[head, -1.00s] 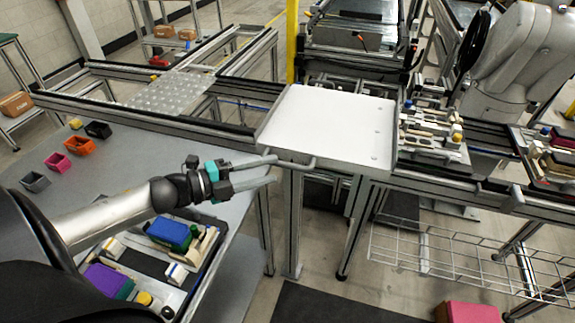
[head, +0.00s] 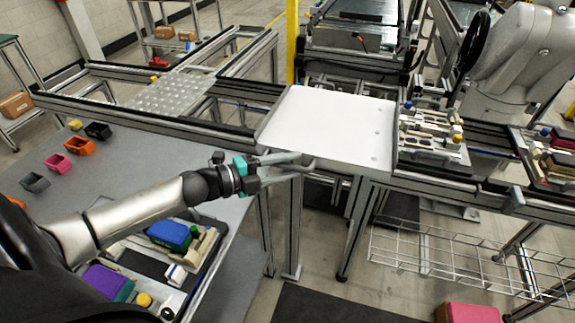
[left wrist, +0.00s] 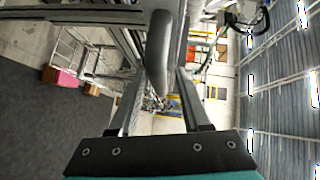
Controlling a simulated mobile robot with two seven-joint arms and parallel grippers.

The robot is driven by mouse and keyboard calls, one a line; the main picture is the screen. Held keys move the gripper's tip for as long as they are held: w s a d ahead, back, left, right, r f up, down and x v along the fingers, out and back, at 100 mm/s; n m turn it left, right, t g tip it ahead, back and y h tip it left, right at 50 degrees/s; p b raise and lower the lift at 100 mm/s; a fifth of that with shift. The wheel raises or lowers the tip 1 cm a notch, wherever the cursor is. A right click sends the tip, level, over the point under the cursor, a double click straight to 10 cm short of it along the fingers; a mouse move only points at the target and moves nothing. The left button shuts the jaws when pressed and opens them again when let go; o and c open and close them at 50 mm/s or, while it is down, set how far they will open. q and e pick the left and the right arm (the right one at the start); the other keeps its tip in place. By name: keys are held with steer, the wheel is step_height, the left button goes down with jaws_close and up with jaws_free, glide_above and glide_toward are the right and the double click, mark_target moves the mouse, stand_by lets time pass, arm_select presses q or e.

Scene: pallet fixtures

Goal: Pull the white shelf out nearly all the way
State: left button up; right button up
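The white shelf (head: 328,122) is a flat white tray in the middle of the head view, set between the metal rails. Its grey bar handle (head: 309,165) is on its near edge, toward the left. My left gripper (head: 297,164) is at this handle with its fingers apart. In the left wrist view the handle (left wrist: 159,55) stands between the two fingers, with gaps on both sides, so the fingers do not look closed on it. Whether one finger touches it I cannot tell. My right gripper is not in view.
A grey table (head: 125,170) with small coloured bins and a tray of parts (head: 130,262) lies under my left arm. Loaded trays (head: 432,150) sit on the rails right of the shelf. A wire rack (head: 450,250) is low at right. Floor shows below the shelf.

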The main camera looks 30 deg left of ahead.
arm_select(q)
jaws_close()
stand_by(1.2)
